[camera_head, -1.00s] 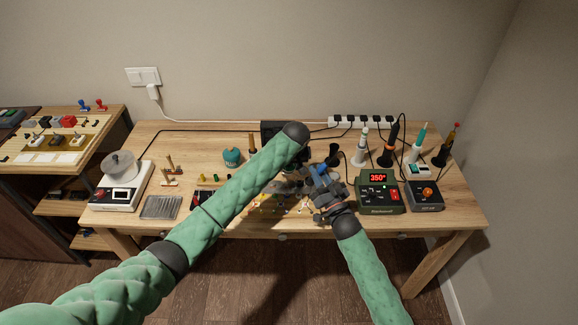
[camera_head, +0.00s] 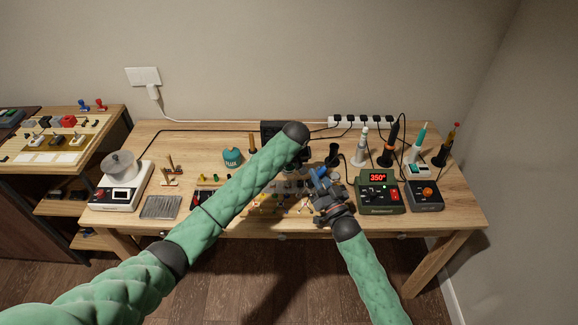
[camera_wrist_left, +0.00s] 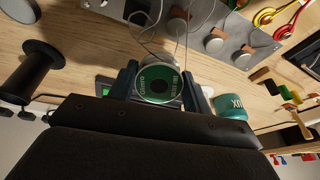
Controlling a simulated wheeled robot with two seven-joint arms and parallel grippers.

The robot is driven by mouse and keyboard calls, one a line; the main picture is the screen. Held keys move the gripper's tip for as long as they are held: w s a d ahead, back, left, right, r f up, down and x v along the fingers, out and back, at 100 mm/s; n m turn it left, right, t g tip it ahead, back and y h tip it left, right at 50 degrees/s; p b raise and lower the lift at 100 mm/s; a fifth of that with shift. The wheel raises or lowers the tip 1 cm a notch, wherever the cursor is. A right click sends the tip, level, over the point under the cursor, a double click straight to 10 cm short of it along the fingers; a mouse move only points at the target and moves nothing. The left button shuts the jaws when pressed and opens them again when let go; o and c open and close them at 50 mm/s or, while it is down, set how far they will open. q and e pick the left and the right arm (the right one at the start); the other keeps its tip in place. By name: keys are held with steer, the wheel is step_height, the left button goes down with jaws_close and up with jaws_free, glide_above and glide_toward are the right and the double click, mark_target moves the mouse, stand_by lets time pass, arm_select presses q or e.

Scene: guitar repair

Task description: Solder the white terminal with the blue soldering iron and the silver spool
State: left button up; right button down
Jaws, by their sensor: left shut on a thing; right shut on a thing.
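My left gripper (camera_wrist_left: 160,90) is shut on the silver spool (camera_wrist_left: 158,83), which has a green label and a dark centre. In the head view the left gripper (camera_head: 297,163) hangs below the arm's end over the middle of the table. My right gripper (camera_head: 328,193) is shut on the blue soldering iron (camera_head: 322,174), just right of the left gripper. A grey plate (camera_head: 282,186) with several small parts lies below both grippers; it also shows in the left wrist view (camera_wrist_left: 205,12). I cannot make out which part is the white terminal, nor the iron's tip.
A green soldering station (camera_head: 378,196) reading 350 stands at right, beside a dark box (camera_head: 425,196). Several upright irons stand behind them. A teal flux jar (camera_head: 232,157) sits back left. A black holder (camera_head: 333,155) stands behind the right gripper.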

arm_select(q)
steer(key=shift+s+d+f, duration=0.3)
steer(key=shift+s+f, duration=0.1)
steer(key=shift+s, duration=0.35)
arm_select(e)
steer(key=shift+f, duration=0.1)
stand_by(1.0)
stand_by(1.6)
steer(key=shift+r, duration=2.3)
arm_select(q)
steer(key=shift+a+f, duration=0.2)
steer(key=shift+f, duration=0.1)
arm_select(e)
steer(key=shift+r, duration=1.6)
arm_select(q)
steer(key=shift+w+a+r, duration=0.25)
steer(key=shift+w+r, duration=0.55)
steer(key=shift+r, duration=0.15)
steer(key=shift+w+a+r, duration=0.25)
steer(key=shift+w+r, duration=0.55)
steer(key=shift+r, duration=0.1)
steer(key=shift+w+a+r, duration=0.25)
steer(key=shift+w+r, duration=0.55)
steer(key=shift+r, duration=0.15)
arm_select(e)
steer(key=shift+f, duration=0.35)
arm_select(q)
steer(key=shift+s, duration=0.1)
